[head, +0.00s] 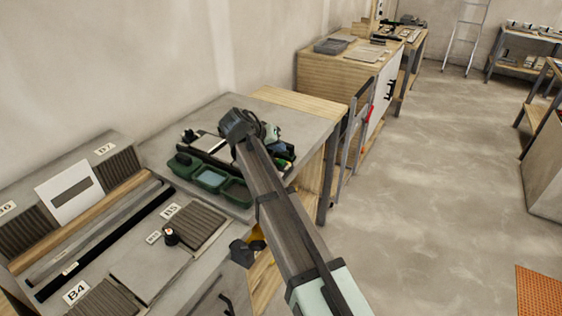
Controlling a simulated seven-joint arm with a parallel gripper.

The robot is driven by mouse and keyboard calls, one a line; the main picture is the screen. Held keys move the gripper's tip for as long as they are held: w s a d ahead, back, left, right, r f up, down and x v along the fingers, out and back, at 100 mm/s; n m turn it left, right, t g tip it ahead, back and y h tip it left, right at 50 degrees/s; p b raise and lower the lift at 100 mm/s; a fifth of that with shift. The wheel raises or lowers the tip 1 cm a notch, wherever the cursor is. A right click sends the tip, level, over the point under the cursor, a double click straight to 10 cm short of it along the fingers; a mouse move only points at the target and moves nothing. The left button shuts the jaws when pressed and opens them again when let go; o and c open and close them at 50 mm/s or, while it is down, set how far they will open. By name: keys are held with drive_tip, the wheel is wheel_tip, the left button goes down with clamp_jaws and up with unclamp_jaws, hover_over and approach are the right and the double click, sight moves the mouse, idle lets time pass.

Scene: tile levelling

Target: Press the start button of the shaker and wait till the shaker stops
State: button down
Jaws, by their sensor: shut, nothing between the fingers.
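My arm reaches from the bottom right over the grey bench top. My gripper (272,136) is at its far end, above the back part of the bench, partly hidden behind my dark wrist. It is shut and holds nothing that I can see. Below and beside it is a dark device with a light flat plate (208,144), which may be the shaker; my arm covers much of it. No start button can be made out. I cannot tell whether the gripper touches the device or whether it is moving.
Dark green open trays (210,179) stand just in front of the device. At left are ribbed tiles (190,227), long bars (92,228) and a white card (70,192).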

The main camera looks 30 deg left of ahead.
drive_tip(key=shift+f, duration=0.95)
